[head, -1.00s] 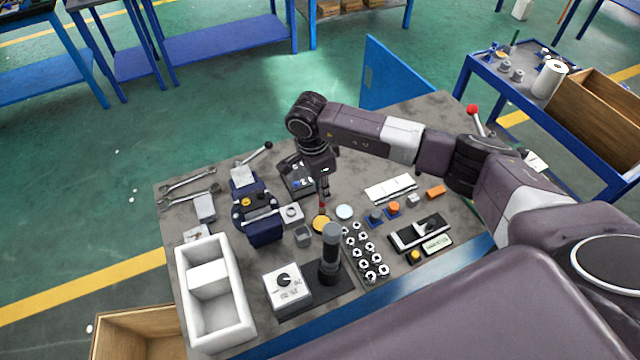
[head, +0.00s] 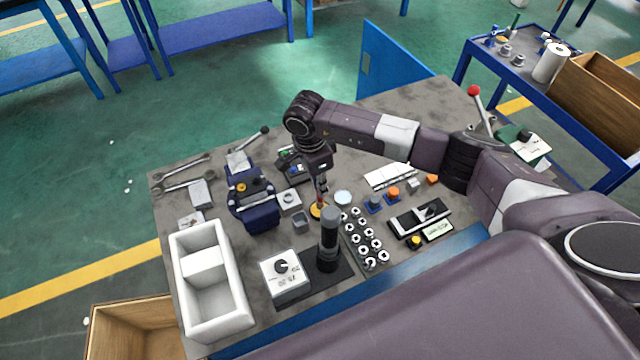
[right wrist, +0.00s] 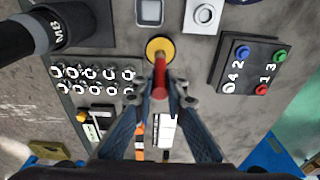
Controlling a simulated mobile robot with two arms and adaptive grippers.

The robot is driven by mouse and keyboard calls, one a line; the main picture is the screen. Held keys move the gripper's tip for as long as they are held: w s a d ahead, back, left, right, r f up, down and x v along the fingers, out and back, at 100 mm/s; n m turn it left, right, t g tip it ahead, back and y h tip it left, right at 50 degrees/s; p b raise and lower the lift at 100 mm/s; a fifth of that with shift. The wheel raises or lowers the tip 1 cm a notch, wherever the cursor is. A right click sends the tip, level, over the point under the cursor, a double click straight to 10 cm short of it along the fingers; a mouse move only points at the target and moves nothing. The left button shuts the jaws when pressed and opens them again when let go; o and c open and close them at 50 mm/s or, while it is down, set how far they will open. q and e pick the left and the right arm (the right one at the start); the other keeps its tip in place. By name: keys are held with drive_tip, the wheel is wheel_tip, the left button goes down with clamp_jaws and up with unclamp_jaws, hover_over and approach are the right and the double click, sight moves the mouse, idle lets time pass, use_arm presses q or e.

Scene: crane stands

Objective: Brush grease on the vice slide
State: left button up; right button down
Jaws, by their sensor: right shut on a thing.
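The blue vice (head: 254,216) stands on the left half of the grey bench, with a yellow round spot on top. My right gripper (head: 321,187) points down near the bench middle, shut on a thin red-handled brush (right wrist: 160,82). The brush stands roughly upright over a round yellow grease tin (right wrist: 158,44), which also shows in the head view (head: 316,212). The brush's lower end overlaps the tin; I cannot tell whether it touches the grease. The bristles are hidden. My left gripper is out of view.
A tall dark cylinder (head: 329,240) stands close in front of the tin. A rack of several sockets (head: 366,242) lies right of it, a white box with a dial (head: 285,277) left. A white divided tray (head: 243,318) fills the front left. Wrenches (head: 184,170) lie behind.

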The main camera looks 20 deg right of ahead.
drive_tip(key=shift+f+b, duration=0.55)
idle(0.6)
drive_tip(key=shift+f, duration=0.1)
idle(1.6)
drive_tip(key=shift+r+p, duration=0.45)
drive_tip(key=shift+r, duration=0.75)
drive_tip(key=shift+r+p, duration=1.2)
drive_tip(key=shift+r, duration=1.2)
